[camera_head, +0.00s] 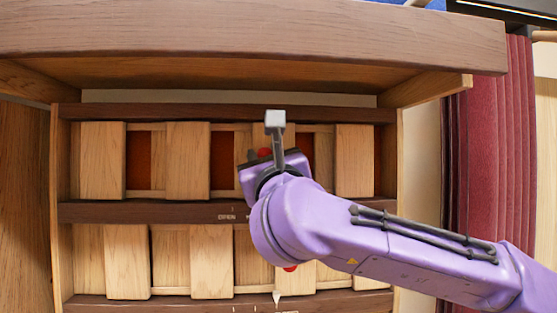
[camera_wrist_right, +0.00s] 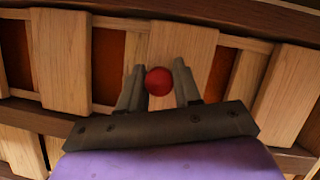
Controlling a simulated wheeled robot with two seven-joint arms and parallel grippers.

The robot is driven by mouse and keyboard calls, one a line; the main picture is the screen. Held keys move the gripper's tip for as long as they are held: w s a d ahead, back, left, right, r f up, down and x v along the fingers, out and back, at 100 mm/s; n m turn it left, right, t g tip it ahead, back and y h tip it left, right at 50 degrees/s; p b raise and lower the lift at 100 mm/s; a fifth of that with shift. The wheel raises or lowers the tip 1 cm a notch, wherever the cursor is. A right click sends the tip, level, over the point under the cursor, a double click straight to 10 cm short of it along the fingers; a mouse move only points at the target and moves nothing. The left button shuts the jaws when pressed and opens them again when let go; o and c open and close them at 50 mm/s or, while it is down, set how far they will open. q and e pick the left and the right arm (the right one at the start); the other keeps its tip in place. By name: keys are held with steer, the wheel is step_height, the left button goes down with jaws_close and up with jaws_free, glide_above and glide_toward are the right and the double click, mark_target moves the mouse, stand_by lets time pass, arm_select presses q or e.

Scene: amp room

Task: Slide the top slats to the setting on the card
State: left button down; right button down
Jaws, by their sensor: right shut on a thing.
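The top slats (camera_head: 188,160) are pale wooden boards standing in a row in the upper track, with dark red gaps (camera_head: 138,160) between them. A red knob (camera_wrist_right: 158,81) sits on one top slat (camera_wrist_right: 181,45); the knob partly shows in the head view (camera_head: 264,152). My right gripper (camera_wrist_right: 158,84) is shut on this knob, a finger on each side. In the head view my right gripper (camera_head: 265,153) and purple arm hide much of that slat. The middle rail (camera_head: 150,211) bears the word OPEN; further lettering is covered. No card is visible. My left gripper is not in view.
A lower row of slats (camera_head: 125,262) sits below, nearly without gaps, with a red knob (camera_head: 290,268) partly behind my arm and a white pointer (camera_head: 277,298). A thick wooden shelf (camera_head: 250,40) overhangs the top. Red curtains (camera_head: 495,140) hang at the right.

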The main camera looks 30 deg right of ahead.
steer(key=shift+d, duration=0.2)
steer(key=shift+s, duration=0.15)
steer(key=c, duration=0.9)
jaws_free()
steer(key=shift+o, duration=0.2)
steer(key=shift+a, duration=0.25)
steer(key=shift+s+d+f, duration=0.1)
steer(key=shift+f, duration=0.05)
steer(key=b+v, duration=0.5)
steer(key=v, duration=0.5)
steer(key=shift+b, duration=0.4)
